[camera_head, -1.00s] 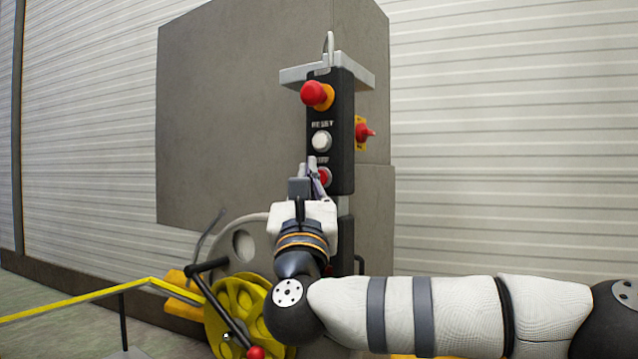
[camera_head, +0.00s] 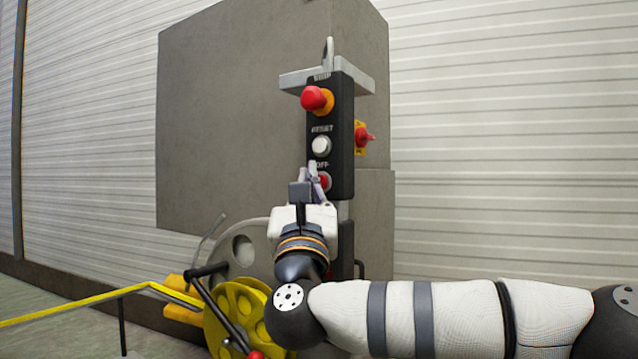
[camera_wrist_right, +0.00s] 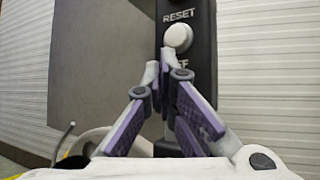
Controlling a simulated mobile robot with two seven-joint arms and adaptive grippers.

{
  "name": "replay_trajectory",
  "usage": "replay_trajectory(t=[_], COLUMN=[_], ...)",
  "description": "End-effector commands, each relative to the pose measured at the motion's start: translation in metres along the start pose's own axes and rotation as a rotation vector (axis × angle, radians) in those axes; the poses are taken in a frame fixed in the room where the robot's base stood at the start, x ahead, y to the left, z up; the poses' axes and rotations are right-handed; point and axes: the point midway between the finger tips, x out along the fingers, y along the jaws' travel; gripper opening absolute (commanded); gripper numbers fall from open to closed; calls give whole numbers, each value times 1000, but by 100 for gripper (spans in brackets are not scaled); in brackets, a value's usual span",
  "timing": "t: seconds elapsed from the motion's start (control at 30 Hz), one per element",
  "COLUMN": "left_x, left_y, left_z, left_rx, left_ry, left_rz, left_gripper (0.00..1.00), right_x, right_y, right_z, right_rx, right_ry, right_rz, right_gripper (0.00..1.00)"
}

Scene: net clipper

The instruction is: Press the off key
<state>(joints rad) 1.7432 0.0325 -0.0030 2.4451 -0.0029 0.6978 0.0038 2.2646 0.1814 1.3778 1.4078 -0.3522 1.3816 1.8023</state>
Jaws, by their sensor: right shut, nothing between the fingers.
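The off key is a red button (camera_head: 325,181) with a pale rim, low on the black control box (camera_head: 342,120), under the label "OFF". My right gripper (camera_head: 314,170) is shut and empty, with its fingertips just in front of the box beside the off key, covering its left part. In the right wrist view the closed fingertips (camera_wrist_right: 165,68) lie over the "OFF" label, below the white reset button (camera_wrist_right: 178,38), and the red key is hidden behind the fingers. I cannot tell whether the fingertips touch the box. My left gripper is not in view.
Above the off key are the white reset button (camera_head: 321,146) and a red emergency knob (camera_head: 317,97). A red switch (camera_head: 365,134) sits on the box's right side. A grey cabinet (camera_head: 230,120) stands behind. A yellow wheel (camera_head: 238,305) and yellow rail (camera_head: 90,305) are lower left.

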Motion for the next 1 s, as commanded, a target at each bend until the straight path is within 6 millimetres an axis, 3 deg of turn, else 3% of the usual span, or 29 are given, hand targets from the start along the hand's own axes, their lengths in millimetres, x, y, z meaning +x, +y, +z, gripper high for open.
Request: replay_trajectory(t=[1.0], left_x=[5], left_y=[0], left_z=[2], left_rx=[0], left_ry=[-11], left_rz=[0], left_gripper=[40], right_x=[6], right_y=[-5], right_z=[-5], right_rx=[0], right_ry=[0], right_rz=[0], right_gripper=[0])
